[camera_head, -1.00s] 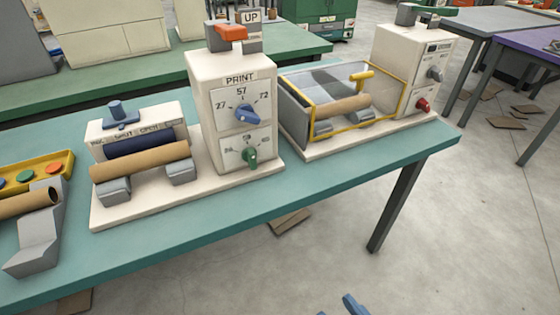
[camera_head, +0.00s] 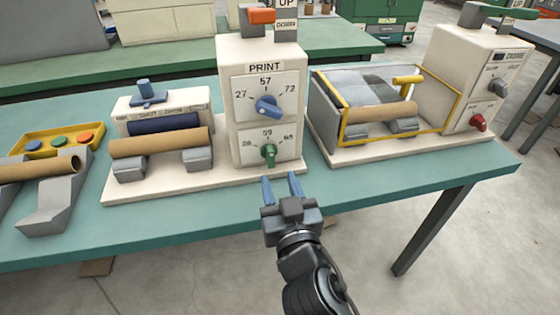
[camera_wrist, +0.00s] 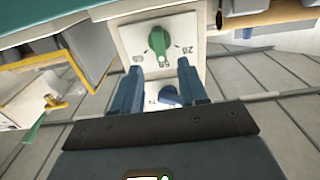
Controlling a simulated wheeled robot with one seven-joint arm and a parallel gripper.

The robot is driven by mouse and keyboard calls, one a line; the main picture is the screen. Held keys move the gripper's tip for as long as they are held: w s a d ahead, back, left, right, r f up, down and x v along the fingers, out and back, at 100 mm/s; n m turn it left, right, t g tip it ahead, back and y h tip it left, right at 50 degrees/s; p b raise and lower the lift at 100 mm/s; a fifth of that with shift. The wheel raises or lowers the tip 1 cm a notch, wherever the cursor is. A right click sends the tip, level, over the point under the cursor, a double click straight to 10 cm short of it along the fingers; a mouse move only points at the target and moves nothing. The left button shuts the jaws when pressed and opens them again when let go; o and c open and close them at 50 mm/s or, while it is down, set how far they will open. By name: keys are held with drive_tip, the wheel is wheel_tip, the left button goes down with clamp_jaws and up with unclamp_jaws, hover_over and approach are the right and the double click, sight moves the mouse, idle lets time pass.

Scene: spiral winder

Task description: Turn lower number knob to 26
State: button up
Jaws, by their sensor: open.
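The lower number knob is green (camera_head: 270,154) and sits on the lower dial plate of the PRINT box (camera_head: 265,110). The plate has three small numbers; the top one looks like 59, the right one 65, and the left one 26 or 28. The knob's tip appears to point at the top number. In the wrist view, upside down, the green knob (camera_wrist: 160,43) lies just beyond the fingertips. My gripper (camera_head: 281,180) is open and empty, in front of and slightly right of the knob, not touching it. Its blue fingers also show in the wrist view (camera_wrist: 160,78).
A blue upper knob (camera_head: 267,107) sits just above, on a dial marked 27, 57, 72. A brown roll (camera_head: 160,143) on grey supports stands left. A yellow-framed clear cover (camera_head: 400,110) and a red knob (camera_head: 478,123) stand right. The teal table edge runs below.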

sight(272, 159)
drive_tip(key=x, duration=0.6)
drive_tip(key=shift+w+p, duration=0.3)
drive_tip(key=shift+p, duration=0.1)
drive_tip(key=shift+c, duration=0.2)
clamp_jaws()
